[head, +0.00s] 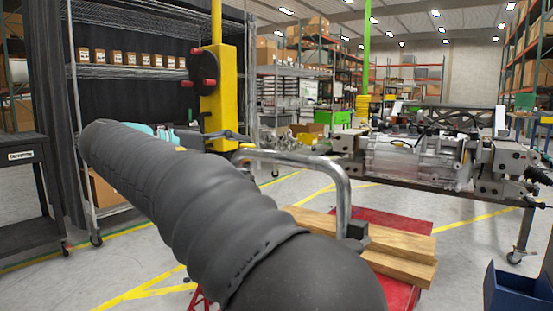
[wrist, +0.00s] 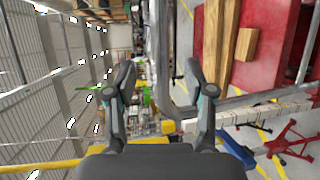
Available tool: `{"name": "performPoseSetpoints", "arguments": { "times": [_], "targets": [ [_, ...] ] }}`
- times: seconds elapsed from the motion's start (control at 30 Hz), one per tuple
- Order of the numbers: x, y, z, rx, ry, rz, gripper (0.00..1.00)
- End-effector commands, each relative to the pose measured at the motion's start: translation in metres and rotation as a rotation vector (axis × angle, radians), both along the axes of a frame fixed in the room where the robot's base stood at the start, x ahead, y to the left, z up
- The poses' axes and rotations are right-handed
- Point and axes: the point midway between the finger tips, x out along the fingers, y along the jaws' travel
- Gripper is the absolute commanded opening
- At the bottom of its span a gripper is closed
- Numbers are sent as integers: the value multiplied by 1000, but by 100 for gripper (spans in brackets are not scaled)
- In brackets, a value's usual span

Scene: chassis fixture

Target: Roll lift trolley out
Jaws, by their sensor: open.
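The lift trolley shows in the head view as a red platform (head: 400,222) with wooden beams (head: 395,250) on it and a bent silver tube handle (head: 343,190). My dark ribbed arm hides part of it. The wrist view is turned sideways; there the red platform (wrist: 270,62) and beams (wrist: 218,45) lie at the upper right. The silver tube (wrist: 172,112) bends just beyond my gripper (wrist: 158,80). My gripper is open, its two fingers apart and holding nothing. Whether the tube lies between the fingertips or beyond them, I cannot tell.
A metal chassis assembly (head: 415,158) sits on a fixture at the right, close to the trolley. A yellow post (head: 219,105) stands behind my arm. A dark cart (head: 25,195) and wire shelving (head: 130,71) are at the left. A blue bin (head: 515,293) is at lower right.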

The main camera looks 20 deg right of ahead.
Motion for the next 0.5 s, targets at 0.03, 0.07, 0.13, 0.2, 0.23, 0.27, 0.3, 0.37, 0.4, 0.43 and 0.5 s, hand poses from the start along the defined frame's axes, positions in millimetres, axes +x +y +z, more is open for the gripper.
{"name": "performPoseSetpoints", "arguments": {
  "times": [0.03, 0.07, 0.13, 0.2, 0.23, 0.27, 0.3, 0.37, 0.4, 0.43, 0.5],
  "targets": [
    [2, -11, -3, 0, 0, -3, 54],
    [3, -16, -4, 0, 1, -4, 54],
    [6, -29, -6, 0, 1, -4, 54],
    [8, -42, -9, 1, 1, -3, 54],
    [9, -47, -10, 0, 1, -4, 54],
    [11, -52, -11, 0, 1, -4, 54],
    [13, -59, -12, 1, 1, -3, 54],
    [15, -68, -13, 1, 1, -3, 54],
    [16, -73, -15, 1, 1, -3, 54],
    [17, -77, -15, 1, 1, -3, 54],
    [19, -85, -16, 0, 0, -2, 54]
  ]
}}
